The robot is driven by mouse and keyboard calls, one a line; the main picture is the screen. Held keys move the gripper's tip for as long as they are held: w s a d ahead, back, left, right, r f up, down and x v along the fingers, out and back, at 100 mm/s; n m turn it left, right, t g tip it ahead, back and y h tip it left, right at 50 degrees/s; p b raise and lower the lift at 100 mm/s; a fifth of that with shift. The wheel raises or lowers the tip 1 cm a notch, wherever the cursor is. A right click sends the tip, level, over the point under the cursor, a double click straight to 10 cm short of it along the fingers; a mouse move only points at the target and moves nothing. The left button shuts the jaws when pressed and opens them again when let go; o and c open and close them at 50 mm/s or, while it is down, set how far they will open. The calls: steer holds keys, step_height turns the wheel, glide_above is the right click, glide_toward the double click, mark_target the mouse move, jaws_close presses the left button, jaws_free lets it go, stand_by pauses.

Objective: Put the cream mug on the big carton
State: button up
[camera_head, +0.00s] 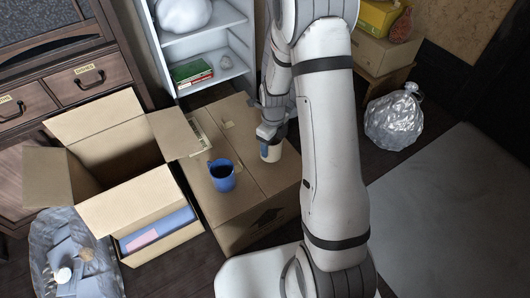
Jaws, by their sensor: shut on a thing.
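The cream mug (273,155) is upright, with a blue patch on its side. My gripper (268,140) comes down from above and is shut on the mug at its upper part; the fingers are small and partly hidden by my arm. The mug shows over the right part of the top of the big closed carton (235,143). I cannot tell whether its base touches the cardboard. A blue mug (222,177) stands on the carton, left of and nearer than the cream mug.
An open carton (115,160) stands on the left, its flaps reaching toward the big carton. A white shelf unit (205,50) is behind. A clear bag (60,250) lies front left. A silver bag (393,118) sits on the right floor, near a grey mat (450,215).

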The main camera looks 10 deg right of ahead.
steer(key=shift+f+b, duration=0.7)
steer(key=shift+f, duration=1.2)
steer(key=shift+f, duration=0.35)
steer(key=o, duration=1.2)
steer(key=shift+c, duration=0.2)
steer(key=shift+r, duration=0.1)
